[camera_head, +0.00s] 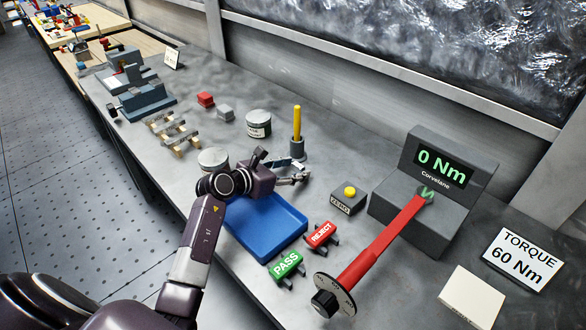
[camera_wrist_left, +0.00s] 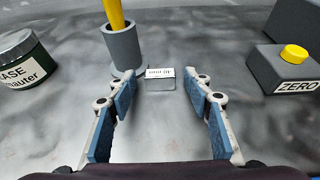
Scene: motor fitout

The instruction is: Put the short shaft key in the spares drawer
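My left gripper (camera_head: 303,172) is open above the bench, behind the blue tray. Its two blue-padded fingers also show in the left wrist view (camera_wrist_left: 164,84), spread apart with nothing held between them. A small flat grey piece with a printed white label (camera_wrist_left: 160,77) lies on the bench ahead, in line with the gap between the fingertips. I cannot tell for sure whether it is the short shaft key. In the head view I cannot make it out near the gripper. I cannot identify a spares drawer in either view. My right gripper is not in view.
A grey cup with a yellow stick (camera_head: 297,147) stands just behind the gripper. The ZERO button box (camera_head: 348,198), grease tin (camera_head: 258,124) and blue tray (camera_head: 262,228) are close by. A red torque wrench (camera_head: 385,240) and PASS and REJECT blocks lie to the right.

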